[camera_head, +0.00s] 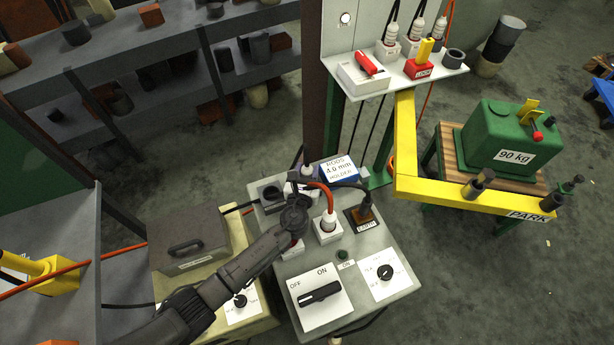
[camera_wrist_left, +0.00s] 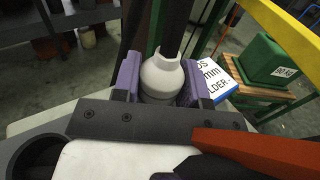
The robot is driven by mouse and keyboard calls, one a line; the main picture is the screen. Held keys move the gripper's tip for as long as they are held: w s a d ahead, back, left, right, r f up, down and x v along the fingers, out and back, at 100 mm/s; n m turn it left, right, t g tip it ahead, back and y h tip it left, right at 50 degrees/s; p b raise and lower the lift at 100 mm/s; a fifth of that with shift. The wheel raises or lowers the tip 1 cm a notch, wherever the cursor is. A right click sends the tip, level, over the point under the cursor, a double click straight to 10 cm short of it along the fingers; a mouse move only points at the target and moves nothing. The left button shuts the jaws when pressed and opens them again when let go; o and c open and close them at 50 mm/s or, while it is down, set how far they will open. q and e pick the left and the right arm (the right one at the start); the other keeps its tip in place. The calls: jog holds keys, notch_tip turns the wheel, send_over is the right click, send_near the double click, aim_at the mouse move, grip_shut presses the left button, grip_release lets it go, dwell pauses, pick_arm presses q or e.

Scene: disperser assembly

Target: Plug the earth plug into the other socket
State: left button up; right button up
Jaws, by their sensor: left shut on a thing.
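My left gripper (camera_head: 303,186) is over the back of the grey control box (camera_head: 318,265). In the left wrist view its purple pads (camera_wrist_left: 127,75) are shut on a white plug (camera_wrist_left: 162,76) with a dark cable rising from it. The held plug (camera_head: 308,171) is partly hidden by the gripper in the head view. A white socket (camera_head: 328,237) holds a plug with a red cable. I cannot tell whether the held plug is seated. My right gripper is not in view.
An ON/OFF switch (camera_head: 320,292) and a dial (camera_head: 385,272) are in front. A yellow bar (camera_head: 450,194) extends right.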

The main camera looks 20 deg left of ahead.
pick_arm(q)
jog(key=shift+c, duration=1.3)
jog(key=shift+r, duration=0.1)
